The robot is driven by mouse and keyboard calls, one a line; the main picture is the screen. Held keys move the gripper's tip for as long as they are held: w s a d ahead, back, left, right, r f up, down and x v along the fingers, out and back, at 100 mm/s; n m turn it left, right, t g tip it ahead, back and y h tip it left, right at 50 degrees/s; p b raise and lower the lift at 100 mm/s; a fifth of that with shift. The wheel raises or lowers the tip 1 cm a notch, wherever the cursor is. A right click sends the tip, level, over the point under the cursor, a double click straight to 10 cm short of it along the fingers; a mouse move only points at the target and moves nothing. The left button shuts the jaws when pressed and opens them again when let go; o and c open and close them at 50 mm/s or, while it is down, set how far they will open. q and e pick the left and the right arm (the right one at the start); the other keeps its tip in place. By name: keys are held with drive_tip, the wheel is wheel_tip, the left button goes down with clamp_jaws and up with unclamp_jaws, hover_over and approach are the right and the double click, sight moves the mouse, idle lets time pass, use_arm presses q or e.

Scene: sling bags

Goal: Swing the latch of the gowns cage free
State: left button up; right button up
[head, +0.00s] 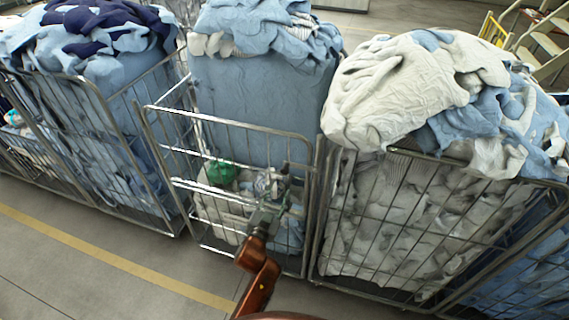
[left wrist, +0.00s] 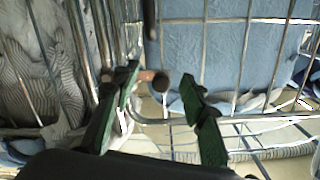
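The middle cage (head: 235,125) is a wire cage with a half-height front gate, holding a tall pale blue fabric load. My left gripper (head: 279,188) is at the right part of this gate. In the left wrist view my left gripper (left wrist: 162,80) is open, its two green-padded fingers apart. A short copper-coloured rod with a dark round end (left wrist: 158,80), which looks like the latch handle, shows between the fingers, nearer the left one. I cannot tell whether a finger touches it. In the head view the gripper hides the latch area. My right gripper is out of view.
A cage of white and blue linen (head: 425,220) stands close on the right. Another cage of blue cloth (head: 125,140) stands on the left. A green bundle (head: 221,173) lies low in the middle cage. Bare floor with a yellow line (head: 110,258) lies in front.

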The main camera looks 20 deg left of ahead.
sight(284, 173)
use_arm(q)
drive_tip(key=w+r, duration=0.1)
drive_tip(key=w, duration=0.1)
drive_tip(key=w+r+p, duration=0.1)
drive_tip(key=w, duration=0.1)
drive_tip(key=w+r, duration=0.1)
drive_tip(key=w, duration=0.1)
drive_tip(key=shift+w+d+r+p, duration=0.1)
drive_tip(key=shift+w+r+p, duration=0.1)
drive_tip(key=shift+p, duration=0.1)
drive_tip(key=shift+w+f, duration=0.15)
drive_tip(key=shift+w, duration=0.5)
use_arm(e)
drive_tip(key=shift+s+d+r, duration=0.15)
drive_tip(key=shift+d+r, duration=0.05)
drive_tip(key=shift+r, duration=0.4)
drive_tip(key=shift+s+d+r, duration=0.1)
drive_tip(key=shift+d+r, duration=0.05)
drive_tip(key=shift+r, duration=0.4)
use_arm(q)
drive_tip(key=shift+c, duration=0.4)
drive_tip(key=c, duration=0.5)
clamp_jaws()
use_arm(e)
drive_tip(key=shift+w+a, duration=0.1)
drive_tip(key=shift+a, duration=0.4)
